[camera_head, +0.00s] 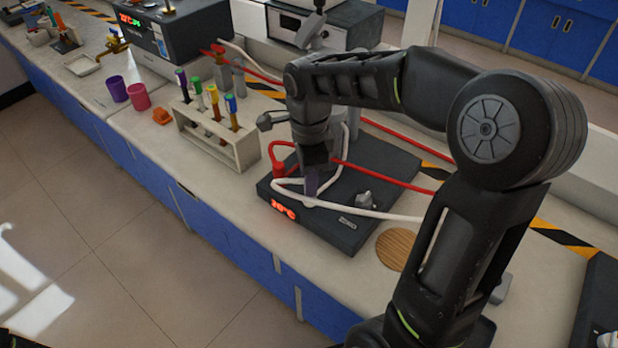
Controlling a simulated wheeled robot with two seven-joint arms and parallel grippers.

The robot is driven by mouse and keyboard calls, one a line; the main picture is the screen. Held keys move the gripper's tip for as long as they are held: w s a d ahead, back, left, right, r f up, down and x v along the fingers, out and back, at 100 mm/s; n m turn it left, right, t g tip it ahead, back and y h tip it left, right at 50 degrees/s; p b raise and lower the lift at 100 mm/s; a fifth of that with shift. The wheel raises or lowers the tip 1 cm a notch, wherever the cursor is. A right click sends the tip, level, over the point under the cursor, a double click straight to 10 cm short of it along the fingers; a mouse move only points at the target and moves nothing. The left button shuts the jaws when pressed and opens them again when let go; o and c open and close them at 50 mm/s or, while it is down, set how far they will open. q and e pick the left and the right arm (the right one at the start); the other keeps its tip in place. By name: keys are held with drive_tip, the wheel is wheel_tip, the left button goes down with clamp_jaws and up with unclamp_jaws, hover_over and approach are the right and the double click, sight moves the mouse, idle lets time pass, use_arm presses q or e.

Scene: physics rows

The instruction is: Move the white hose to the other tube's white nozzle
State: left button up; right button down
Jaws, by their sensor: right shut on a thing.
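The white hose (375,214) runs across the top of a black plate device with a red display (283,209). It loops at the left under my right gripper. My right gripper (311,188) points down over the device and is shut on the white hose. The exact grip is partly hidden by its fingers. A small grey-white fitting (366,199) stands on the device, right of the gripper. I cannot tell whether it is a white nozzle. My left gripper is not in view.
A red hose (390,177) crosses behind the gripper, and a red fitting (279,169) stands at its left. A wooden rack (243,152) holds several tubes. A round wooden disc (396,248) lies at the right. Cups (138,97) stand far left. My right arm hides part of the bench.

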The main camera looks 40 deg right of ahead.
drive_tip(key=shift+f+b, duration=0.8)
drive_tip(key=shift+f, duration=0.2)
idle(0.8)
drive_tip(key=c, duration=1.1)
unclamp_jaws()
drive_tip(key=shift+o, duration=0.2)
drive_tip(key=o, duration=0.4)
drive_tip(key=shift+c, duration=0.2)
drive_tip(key=shift+r+p, duration=2.75)
drive_tip(key=shift+r, duration=0.75)
